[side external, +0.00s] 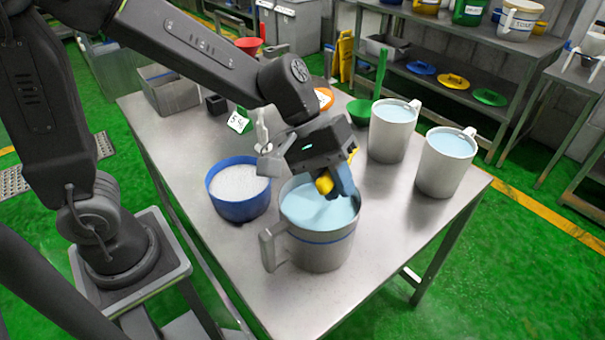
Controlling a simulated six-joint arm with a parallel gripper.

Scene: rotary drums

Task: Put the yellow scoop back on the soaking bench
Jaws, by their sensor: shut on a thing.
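My gripper (338,182) is over the front jug and is shut on a yellow piece, which I take to be the yellow scoop (324,184). Only a small yellow part shows beside the fingers; the rest is hidden by the gripper or by the liquid. The front jug (318,250) is grey-white with a blue band and a handle at its left, and holds pale blue liquid. I cannot tell whether the scoop touches the liquid. The jug stands on a steel bench (290,304). I cannot tell whether this is the soaking bench.
A blue tub (240,210) of white material stands left of the jug. Two more jugs (390,138) (446,170) stand at the right. A green scoop (360,112), an orange item (324,97) and a grey bin (172,95) are farther back. A rear shelf (470,92) holds coloured lids.

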